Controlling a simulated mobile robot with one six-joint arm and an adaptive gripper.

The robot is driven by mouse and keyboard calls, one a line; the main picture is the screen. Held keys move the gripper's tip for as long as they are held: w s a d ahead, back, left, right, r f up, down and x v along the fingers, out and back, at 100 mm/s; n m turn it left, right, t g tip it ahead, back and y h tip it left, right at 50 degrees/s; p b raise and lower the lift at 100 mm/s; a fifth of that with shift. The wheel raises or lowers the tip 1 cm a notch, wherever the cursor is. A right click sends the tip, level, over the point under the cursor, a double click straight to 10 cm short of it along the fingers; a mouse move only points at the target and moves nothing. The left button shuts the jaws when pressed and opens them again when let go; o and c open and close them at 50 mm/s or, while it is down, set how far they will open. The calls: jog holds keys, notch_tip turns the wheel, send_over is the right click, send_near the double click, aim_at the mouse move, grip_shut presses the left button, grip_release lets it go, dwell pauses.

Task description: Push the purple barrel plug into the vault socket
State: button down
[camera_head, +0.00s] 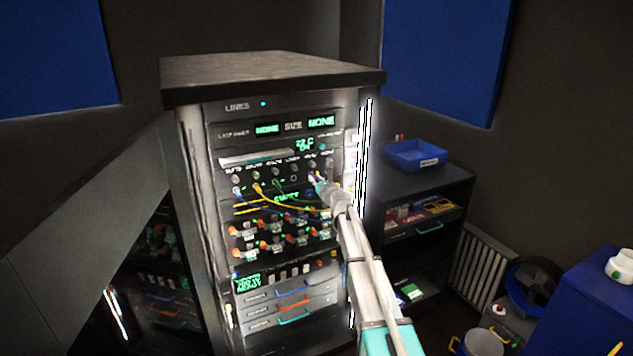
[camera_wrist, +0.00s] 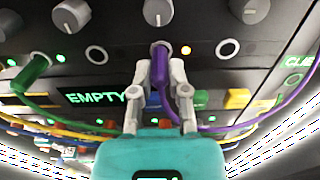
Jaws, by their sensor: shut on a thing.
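My gripper (camera_wrist: 160,72) is shut on the purple barrel plug (camera_wrist: 159,66), with one pale finger on each side. The plug points up at a socket ring (camera_wrist: 160,44) below a grey knob; its tip overlaps the ring, and I cannot tell how deep it sits. No label naming the vault socket is readable here. A purple cable (camera_wrist: 190,122) trails from the plug down and to the right. In the head view my gripper (camera_head: 319,184) is at the right end of the rack's socket row, and hides the plug.
Empty socket rings lie left (camera_wrist: 95,54) and right (camera_wrist: 227,48) of the plug. A green plug (camera_wrist: 31,72) sits farther left. A green "EMPTY" display (camera_wrist: 94,98) is below. Yellow, green and blue cables hang across the rack (camera_head: 270,80). A blue bin (camera_head: 414,155) stands to the right.

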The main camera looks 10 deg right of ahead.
jog(key=c, duration=0.5)
grip_release()
jog(key=shift+c, duration=0.2)
jog(key=shift+s, duration=0.1)
jog(key=v, duration=1.1)
jog(key=shift+s+d, duration=0.15)
jog(key=shift+s, duration=0.2)
jog(key=s+a+f+n+g+y, duration=0.1)
jog(key=s+a+f+n+g, duration=0.45)
jog(key=s+n, duration=0.4)
jog(key=s+a+f+n+g+y, duration=0.1)
jog(key=s+a+f+n+g, duration=0.4)
jog(key=s+n, duration=0.5)
jog(key=s+d+f+n+g+h, duration=0.3)
jog(key=s+n, duration=0.3)
jog(key=s, duration=0.3)
jog(key=s+d+f+n+g+h, duration=0.3)
jog(key=s+n, duration=0.4)
jog(key=s, duration=0.3)
notch_tip(320, 180, down, 2)
jog(key=shift+s+d+f+g+h, duration=0.1)
jog(key=shift+s+d+g+h, duration=0.2)
jog(key=shift+d+h, duration=0.45)
jog(key=shift+w+d, duration=0.15)
